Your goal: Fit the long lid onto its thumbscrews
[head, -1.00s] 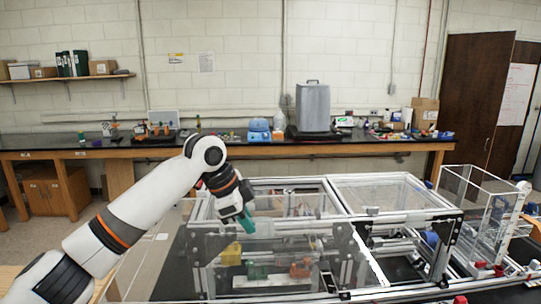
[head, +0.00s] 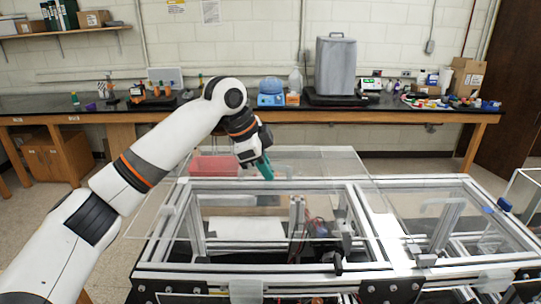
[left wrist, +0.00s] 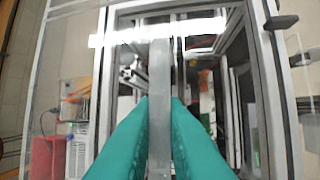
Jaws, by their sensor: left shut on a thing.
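The long lid (head: 150,215) is a clear sheet, hard to make out. It lies over the extrusion frame (head: 270,185) and sticks out past the frame's left side. My left gripper (head: 264,167) has teal fingers and is at the far part of the lid. In the left wrist view, the fingers (left wrist: 160,120) are shut on a pale, see-through strip, the lid's handle (left wrist: 160,75). Dark knobs, perhaps thumbscrews, show on the frame's near rail (head: 338,263) and in the left wrist view (left wrist: 282,22). I cannot tell whether the lid touches them. My right gripper is out of view.
A red bin (head: 213,166) is behind the frame's left part. A second clear panel (head: 445,215) is over the frame's right bay. A clear box (head: 525,190) stands at the right edge. A bench (head: 200,115) with equipment runs along the wall.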

